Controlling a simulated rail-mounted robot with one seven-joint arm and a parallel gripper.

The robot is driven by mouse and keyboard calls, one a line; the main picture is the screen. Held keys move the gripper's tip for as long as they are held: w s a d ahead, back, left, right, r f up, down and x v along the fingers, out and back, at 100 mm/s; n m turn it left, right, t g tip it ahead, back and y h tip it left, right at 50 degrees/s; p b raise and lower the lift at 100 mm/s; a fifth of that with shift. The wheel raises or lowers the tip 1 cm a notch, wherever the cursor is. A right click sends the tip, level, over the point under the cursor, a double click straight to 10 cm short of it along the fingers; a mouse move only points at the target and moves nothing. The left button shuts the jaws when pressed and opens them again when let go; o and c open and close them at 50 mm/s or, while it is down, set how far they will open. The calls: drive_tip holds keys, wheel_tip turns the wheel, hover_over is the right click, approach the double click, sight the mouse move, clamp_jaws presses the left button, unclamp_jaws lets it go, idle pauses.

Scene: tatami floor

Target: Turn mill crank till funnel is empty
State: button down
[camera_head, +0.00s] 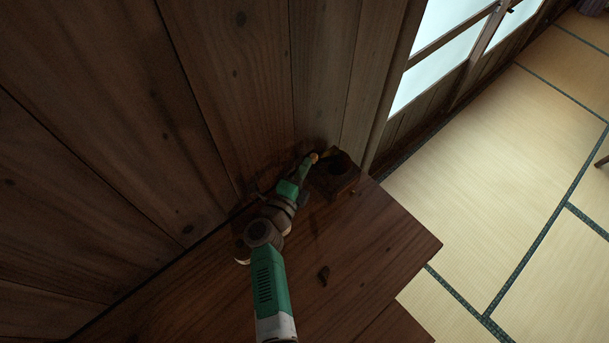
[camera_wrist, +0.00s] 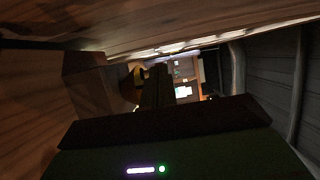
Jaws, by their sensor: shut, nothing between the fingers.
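The mill (camera_head: 336,178) is a dark wooden box on the wooden counter, close to the plank wall. A dark round funnel-like opening (camera_head: 343,161) tops it; its contents are too dark to see. My gripper (camera_head: 311,162) is at the mill's left side, shut and empty. A small pale tip shows there; I cannot tell whether it is the crank's knob. In the wrist view, my dark fingers (camera_wrist: 157,87) point ahead, and the mill's wooden block (camera_wrist: 92,90) is to their left. A rounded brown thing with a yellow patch (camera_wrist: 132,82) is beside the fingers. Contact is unclear.
The counter (camera_head: 370,250) ends at the right, above the tatami floor (camera_head: 490,170). The plank wall (camera_head: 230,90) stands close behind the mill. The counter's right part is mostly clear.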

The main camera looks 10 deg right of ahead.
drive_tip(key=shift+w+a+b, duration=0.2)
drive_tip(key=shift+w+b, duration=0.25)
drive_tip(key=shift+w, duration=0.3)
drive_tip(key=shift+w+r, duration=0.1)
drive_tip(key=s+a+r+p, duration=0.1)
drive_tip(key=s+r+p, duration=0.1)
drive_tip(key=s, duration=0.6)
drive_tip(key=s+r+p, duration=0.2)
drive_tip(key=s+p, duration=0.3)
drive_tip(key=s, duration=0.3)
drive_tip(key=shift+a+r, duration=0.35)
drive_tip(key=shift+r, duration=0.05)
